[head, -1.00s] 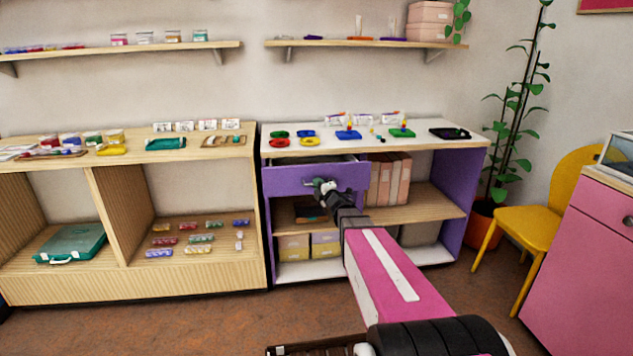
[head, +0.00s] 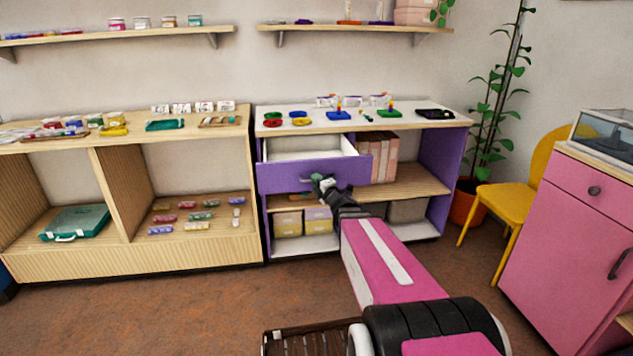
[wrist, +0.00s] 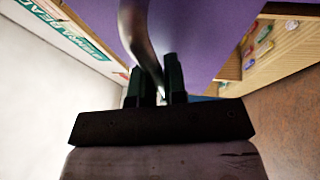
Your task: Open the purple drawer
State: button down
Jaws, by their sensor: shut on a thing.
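The purple drawer (head: 290,177) is in the upper left of the white-topped purple shelf unit in the head view. It is pulled out partway, and its pale, empty-looking inside shows. Its metal bar handle (wrist: 143,45) runs from the drawer front (wrist: 195,35) down between my fingers in the wrist view. My gripper (head: 318,182) is at the drawer front, its dark fingers (wrist: 158,82) shut on the handle. The far end of the handle is out of the wrist view.
The white top (head: 370,124) holds bead boards and small trays. Pink binders (head: 380,158) stand right of the drawer. A yellow chair (head: 505,205) and pink cabinet (head: 570,230) are at the right.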

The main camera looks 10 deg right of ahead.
jog(key=c, duration=1.2)
grip_release()
jog(key=v, duration=1.1)
jog(key=shift+w+f, duration=0.1)
